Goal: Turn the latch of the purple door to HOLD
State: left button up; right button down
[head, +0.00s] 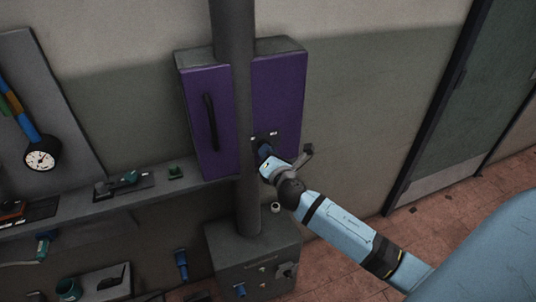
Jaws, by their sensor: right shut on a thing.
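The purple door (278,95) closes the front of a dark wall cabinet, and a grey vertical pipe runs in front of it. A long black handle (210,122) stands on its left part. My right gripper (264,149) reaches in from the lower right and is shut at the lower part of the door, right of the pipe, on what appears to be the latch. The gripper hides the latch, so its angle cannot be told. Small pale labels (273,134) sit just above the gripper, too small to read. My left gripper is not in view.
A small grey lever (303,155) sticks out by the cabinet's lower right corner. The pipe (243,90) stands close left of my gripper. A shelf (75,208) with small parts and a dial gauge (41,155) are left. Wall to the right is clear.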

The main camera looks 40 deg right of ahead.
dwell(0.3)
jog(key=c, duration=1.1)
grip_release()
jog(key=shift+c, duration=0.2)
jog(key=shift+s, duration=0.1)
jog(key=b+v, duration=0.2)
jog(key=v, duration=1.1)
jog(key=shift+s, duration=0.35)
jog(key=shift+f, duration=0.1)
